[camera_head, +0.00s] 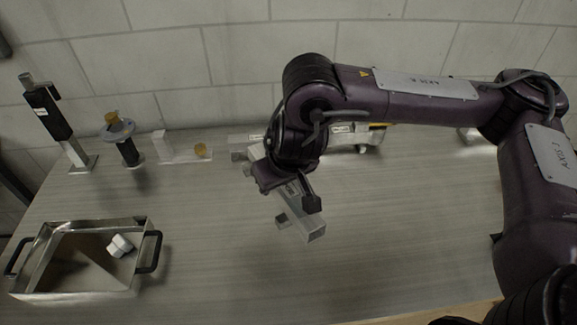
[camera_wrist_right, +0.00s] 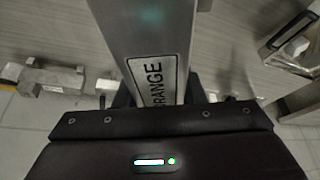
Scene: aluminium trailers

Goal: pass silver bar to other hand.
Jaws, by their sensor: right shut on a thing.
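The silver bar (camera_head: 308,229) is a square-edged metal bar that slants down to the right below my right gripper in the head view. My right gripper (camera_head: 290,193) is shut on it and holds it over the table. In the right wrist view the bar (camera_wrist_right: 145,30) runs up and away between the fingers, with a label whose visible letters read "RANGE". The bar's upper end is hidden behind the gripper in the head view. My left gripper is in neither view.
A metal tray (camera_head: 143,229) with black handles stands at the front left, with a small white piece (camera_head: 120,245) inside. A black-and-silver upright (camera_head: 50,112) and a round-topped stand (camera_head: 128,150) are at the back left. Metal parts lie behind my right gripper. The front middle is clear.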

